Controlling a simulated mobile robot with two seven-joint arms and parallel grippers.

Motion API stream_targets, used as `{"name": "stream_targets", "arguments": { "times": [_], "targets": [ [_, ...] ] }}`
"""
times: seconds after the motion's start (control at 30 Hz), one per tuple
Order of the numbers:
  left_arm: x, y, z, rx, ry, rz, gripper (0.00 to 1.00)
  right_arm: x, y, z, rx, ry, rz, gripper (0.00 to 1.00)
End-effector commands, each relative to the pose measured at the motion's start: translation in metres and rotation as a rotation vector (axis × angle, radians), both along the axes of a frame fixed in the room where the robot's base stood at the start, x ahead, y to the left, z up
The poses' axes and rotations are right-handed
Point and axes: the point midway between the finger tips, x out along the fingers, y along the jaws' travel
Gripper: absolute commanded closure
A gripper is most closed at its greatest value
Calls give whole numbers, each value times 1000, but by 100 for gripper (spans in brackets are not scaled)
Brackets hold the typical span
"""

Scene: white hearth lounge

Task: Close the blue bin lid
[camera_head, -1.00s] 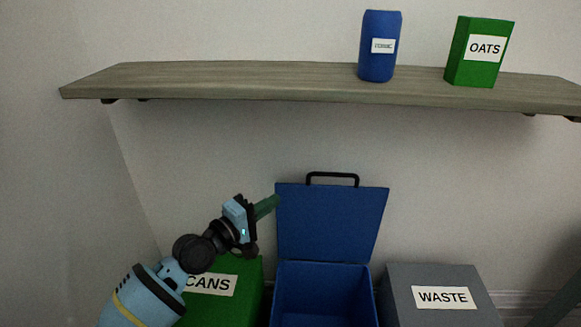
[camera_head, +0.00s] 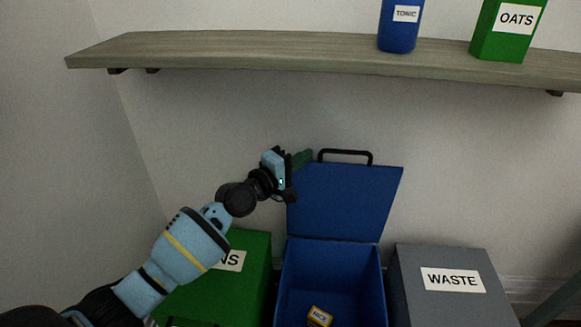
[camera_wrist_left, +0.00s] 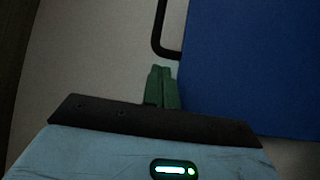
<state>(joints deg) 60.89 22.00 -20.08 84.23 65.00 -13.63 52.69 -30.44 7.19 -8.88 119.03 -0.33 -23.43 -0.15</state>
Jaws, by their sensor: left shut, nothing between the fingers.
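The blue bin (camera_head: 370,285) stands open, and its blue lid (camera_head: 345,205) is raised upright at the back. A black handle (camera_head: 345,152) is on the lid's top edge. My left gripper (camera_head: 303,158) is shut and empty, its green fingers at the lid's upper left corner, left of the handle. In the left wrist view, the shut fingers (camera_wrist_left: 163,85) are just beside the edge of the lid (camera_wrist_left: 250,65), below the black handle (camera_wrist_left: 157,35). I cannot tell whether they touch the lid. My right gripper is out of view.
A green bin (camera_head: 225,285) labelled CANS is at left, partly behind my arm. A grey WASTE bin (camera_head: 450,300) is at right. A small RICE box (camera_head: 319,317) lies inside the blue bin.

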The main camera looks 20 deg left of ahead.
Motion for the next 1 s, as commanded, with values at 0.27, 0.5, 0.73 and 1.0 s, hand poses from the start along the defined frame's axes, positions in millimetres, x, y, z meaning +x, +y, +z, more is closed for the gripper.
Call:
{"name": "stream_targets", "arguments": {
  "times": [0.27, 0.5, 0.73, 1.0],
  "targets": [
    [20, -9, 1, 0, 0, 0, 100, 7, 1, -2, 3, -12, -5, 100],
    [21, -10, 1, 0, 0, -1, 100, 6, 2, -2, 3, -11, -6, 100],
    [20, -10, 1, 1, -3, -1, 100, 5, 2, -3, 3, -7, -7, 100],
    [-2, -17, -6, 22, -66, -3, 100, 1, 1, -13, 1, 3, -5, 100]
  ]
}}
